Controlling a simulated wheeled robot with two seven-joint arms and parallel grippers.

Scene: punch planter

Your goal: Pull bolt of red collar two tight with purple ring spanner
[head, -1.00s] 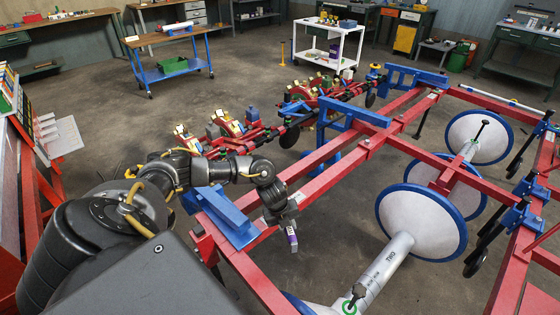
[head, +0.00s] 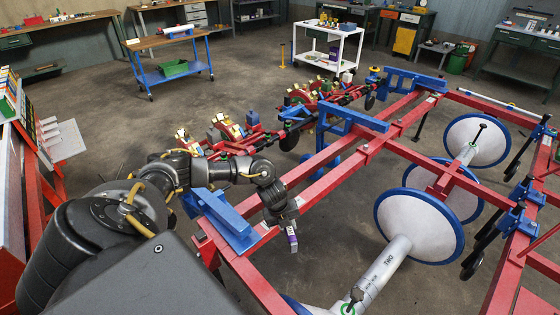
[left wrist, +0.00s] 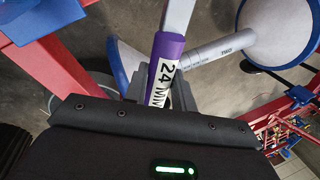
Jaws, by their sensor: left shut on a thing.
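My left gripper (head: 285,218) is shut on the purple ring spanner (head: 291,237), held over the red frame near the blue bracket. In the left wrist view the spanner (left wrist: 168,55) has a purple handle with a white "24 MM" label and a grey shank running out of the top of the picture. Its ring end is not in view. A pale tube marked "TWO" (head: 376,272) lies to the right of the spanner, with a green ring (head: 347,307) near its lower end. I cannot make out a red collar or its bolt. My right gripper is not in view.
Red frame beams (head: 330,153) with blue brackets (head: 233,228) surround the held spanner. Large white discs with blue rims (head: 420,225) stand to the right. A white cart (head: 333,47) and a blue trolley (head: 168,72) stand farther back, with open floor before them.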

